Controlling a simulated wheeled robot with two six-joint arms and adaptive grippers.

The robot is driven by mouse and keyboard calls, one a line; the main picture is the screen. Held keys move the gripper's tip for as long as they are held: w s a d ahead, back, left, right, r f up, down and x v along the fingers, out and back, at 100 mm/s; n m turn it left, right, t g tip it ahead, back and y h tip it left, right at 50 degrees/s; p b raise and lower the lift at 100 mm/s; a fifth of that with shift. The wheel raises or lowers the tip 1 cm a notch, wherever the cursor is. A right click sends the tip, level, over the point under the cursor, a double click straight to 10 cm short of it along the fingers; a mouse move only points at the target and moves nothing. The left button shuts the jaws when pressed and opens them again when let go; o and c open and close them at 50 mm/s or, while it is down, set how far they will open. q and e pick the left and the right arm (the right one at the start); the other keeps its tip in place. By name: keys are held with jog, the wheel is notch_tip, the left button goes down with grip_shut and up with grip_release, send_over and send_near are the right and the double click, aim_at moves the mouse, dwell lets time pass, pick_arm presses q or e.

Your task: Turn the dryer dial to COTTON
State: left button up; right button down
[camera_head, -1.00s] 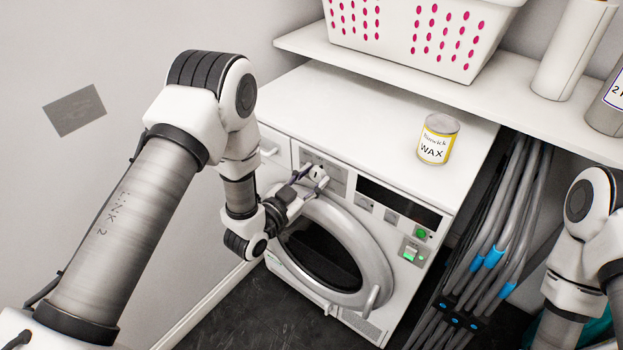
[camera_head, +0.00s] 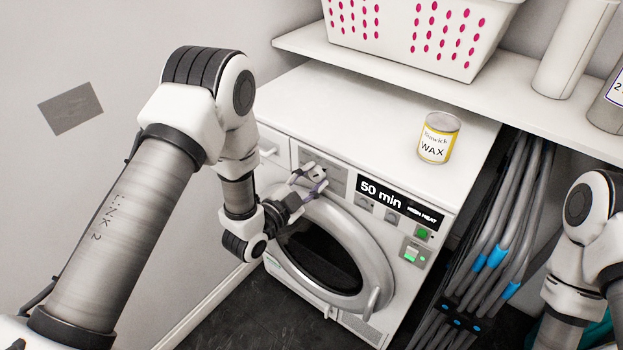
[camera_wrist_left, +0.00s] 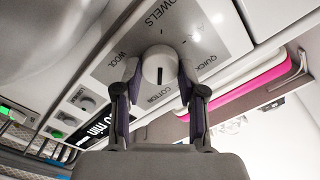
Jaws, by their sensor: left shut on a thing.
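The dryer (camera_head: 405,285) stands under the shelf, with its round door shut. Its white dial (camera_wrist_left: 159,66) is on the upper left panel, with labels TOWELS, WOOL, QUICK and COTTON (camera_wrist_left: 160,96) around it. The dial's dark line points down in the left wrist view, toward COTTON. My left gripper (camera_wrist_left: 160,80) has one finger on each side of the dial and is shut on it. In the head view my left gripper (camera_head: 316,181) partly hides the dial. The display (camera_head: 400,203) is lit and reads "50 min HIGH HEAT". My right gripper is out of view.
A wax tin (camera_head: 438,137) stands on the dryer top. A white basket (camera_head: 400,45) and a white roll (camera_head: 574,48) are on the shelf (camera_head: 385,80) above. Grey hoses (camera_head: 500,225) hang right of the dryer. The dryer top is otherwise clear.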

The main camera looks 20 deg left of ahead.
pick_arm(q)
jog(key=o, duration=1.1)
jog(key=v, duration=1.2)
jog(key=shift+r, duration=0.1)
